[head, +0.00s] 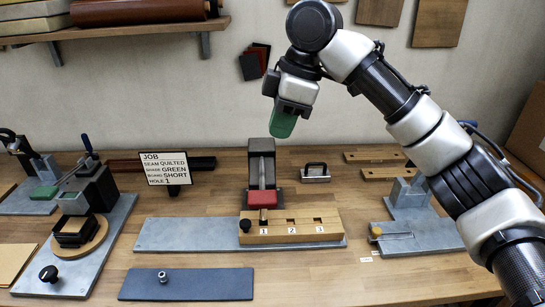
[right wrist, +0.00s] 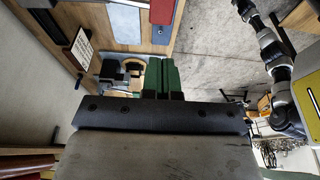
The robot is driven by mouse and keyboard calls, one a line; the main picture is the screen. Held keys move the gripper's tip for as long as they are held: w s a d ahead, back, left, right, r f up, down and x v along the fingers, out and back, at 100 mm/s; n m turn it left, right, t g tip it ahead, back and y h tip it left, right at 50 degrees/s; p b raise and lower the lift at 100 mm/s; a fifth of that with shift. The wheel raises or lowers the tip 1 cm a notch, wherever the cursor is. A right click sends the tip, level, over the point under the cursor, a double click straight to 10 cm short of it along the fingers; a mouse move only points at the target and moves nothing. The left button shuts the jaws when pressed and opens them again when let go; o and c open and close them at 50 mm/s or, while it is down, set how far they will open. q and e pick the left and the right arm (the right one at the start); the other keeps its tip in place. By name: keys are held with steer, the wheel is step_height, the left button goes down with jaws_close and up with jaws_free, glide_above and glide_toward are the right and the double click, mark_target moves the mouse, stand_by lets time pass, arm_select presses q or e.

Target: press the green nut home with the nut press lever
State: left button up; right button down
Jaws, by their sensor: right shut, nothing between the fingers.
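The press (head: 262,160) stands at the middle of the bench, a dark upright body with a red block (head: 262,199) at its front. Below the red block is a wooden strip (head: 300,235) with slots marked 1, 2 and 3. A small metal piece stands near slot 1, just under the red block. I cannot make out a green nut there. My right gripper (head: 283,122), with green fingers, is shut and empty in the air above and behind the press. Its fingers also show together in the right wrist view (right wrist: 165,78). My left gripper is not in view.
A clamp fixture with a round wooden disc (head: 80,235) stands at left. A blue-grey plate (head: 200,284) with a small metal part lies in front. A metal fixture (head: 410,235) stands at right. A shelf (head: 110,30) hangs above.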

steer(key=p, duration=0.1)
glide_toward(263, 195)
steer(key=shift+a, duration=0.6)
steer(key=x, duration=0.1)
steer(key=p+x, duration=0.1)
steer(key=x, duration=0.3)
steer(key=shift+d+f, duration=0.3)
steer(key=shift+f, duration=0.05)
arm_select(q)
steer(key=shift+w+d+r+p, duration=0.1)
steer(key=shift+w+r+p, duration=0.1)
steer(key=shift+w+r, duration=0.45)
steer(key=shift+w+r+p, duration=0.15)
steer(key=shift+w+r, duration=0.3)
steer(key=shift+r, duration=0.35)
arm_select(e)
steer(key=shift+f, duration=0.6)
